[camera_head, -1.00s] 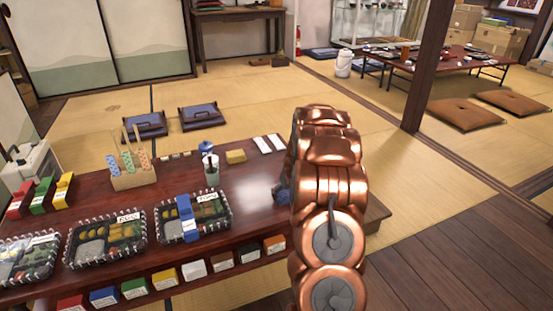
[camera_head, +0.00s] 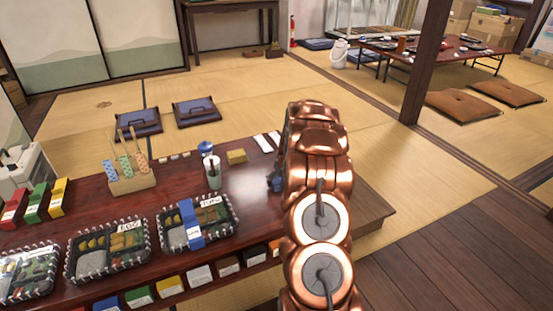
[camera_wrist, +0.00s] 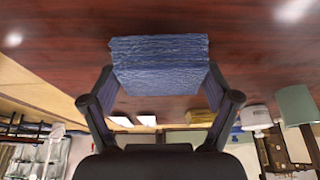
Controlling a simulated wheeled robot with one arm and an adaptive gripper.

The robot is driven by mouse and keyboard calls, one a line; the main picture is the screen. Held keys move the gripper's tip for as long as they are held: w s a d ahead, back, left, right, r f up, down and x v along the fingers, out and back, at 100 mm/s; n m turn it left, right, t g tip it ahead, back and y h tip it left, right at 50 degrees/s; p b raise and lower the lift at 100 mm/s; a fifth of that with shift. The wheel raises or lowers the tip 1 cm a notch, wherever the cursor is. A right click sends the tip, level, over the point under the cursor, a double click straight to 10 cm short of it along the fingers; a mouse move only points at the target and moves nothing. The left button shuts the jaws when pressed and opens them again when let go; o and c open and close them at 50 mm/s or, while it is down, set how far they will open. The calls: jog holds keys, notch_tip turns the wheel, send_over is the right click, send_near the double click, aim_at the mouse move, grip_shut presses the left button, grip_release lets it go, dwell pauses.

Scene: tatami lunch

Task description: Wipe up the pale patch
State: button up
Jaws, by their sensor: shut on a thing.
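My gripper (camera_wrist: 160,82) is shut on a folded blue cloth (camera_wrist: 160,60) in the wrist view. The cloth is between the two dark fingers, over the dark red tabletop (camera_wrist: 60,35). I cannot tell whether it touches the wood. In the head view my copper arm hides most of the gripper; a blue bit (camera_head: 276,183) shows at the arm's left edge, above the right part of the low table (camera_head: 255,205). I cannot make out the pale patch; bright spots on the wood in the wrist view look like reflections.
Left of my arm stand a yellow block (camera_head: 236,156), white slips (camera_head: 267,142), a pale cup (camera_head: 213,178) and a holder with patterned sticks (camera_head: 132,180). Lunch boxes (camera_head: 107,250) line the near edge. A wooden post (camera_head: 428,65) stands at the back right.

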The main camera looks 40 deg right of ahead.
jog(key=shift+w+d+r, duration=0.1)
jog(key=shift+w+r, duration=0.05)
jog(key=shift+w, duration=0.25)
jog(key=shift+s+r+p, duration=0.1)
jog(key=shift+r+p, duration=1.6)
jog(key=shift+r, duration=2.2)
